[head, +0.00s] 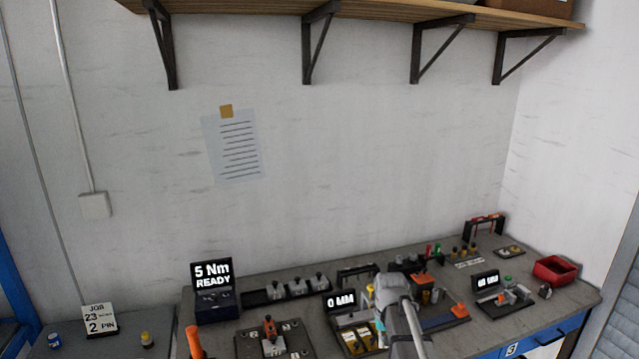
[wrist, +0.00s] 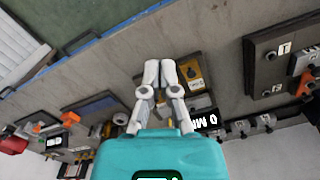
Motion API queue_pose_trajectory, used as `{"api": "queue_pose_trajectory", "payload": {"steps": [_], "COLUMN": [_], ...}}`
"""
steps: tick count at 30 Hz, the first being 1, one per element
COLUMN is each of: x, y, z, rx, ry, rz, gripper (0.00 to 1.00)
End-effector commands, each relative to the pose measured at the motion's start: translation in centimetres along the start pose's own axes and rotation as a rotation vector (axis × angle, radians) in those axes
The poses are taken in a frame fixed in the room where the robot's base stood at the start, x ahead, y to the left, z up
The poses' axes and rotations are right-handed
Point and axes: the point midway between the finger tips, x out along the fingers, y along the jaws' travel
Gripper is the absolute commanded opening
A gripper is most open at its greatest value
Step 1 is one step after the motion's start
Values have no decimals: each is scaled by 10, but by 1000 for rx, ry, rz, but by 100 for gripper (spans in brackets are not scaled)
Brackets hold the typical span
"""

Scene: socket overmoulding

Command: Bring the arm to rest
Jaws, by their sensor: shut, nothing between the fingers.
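My gripper (wrist: 160,68) shows in the wrist view with its two pale fingers drawn together and nothing between them. It hangs over the bench (wrist: 120,65), beside a block with yellow parts (wrist: 191,72). In the head view my grey arm reaches over the middle of the bench (head: 560,312) and hides part of what stands there. The fingertips cannot be made out in the head view.
A display reading 5 Nm READY (head: 212,283) stands at the bench's left. Another display (head: 341,301) and a fixture with an orange part (head: 270,330) stand nearby. A red bin (head: 555,270) is at the right.

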Motion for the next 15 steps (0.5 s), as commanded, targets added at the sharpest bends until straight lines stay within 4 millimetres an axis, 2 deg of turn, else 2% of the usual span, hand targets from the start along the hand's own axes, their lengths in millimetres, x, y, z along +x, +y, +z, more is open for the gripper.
{"api": "queue_pose_trajectory", "payload": {"steps": [1,6,10,15], "x": [16,38,48,53], "y": [1,3,4,4], "z": [34,94,124,142], "rx": [-12,-47,-67,-80], "ry": [6,27,37,44], "rz": [1,3,5,6], "gripper": [0,0,0,0]}}
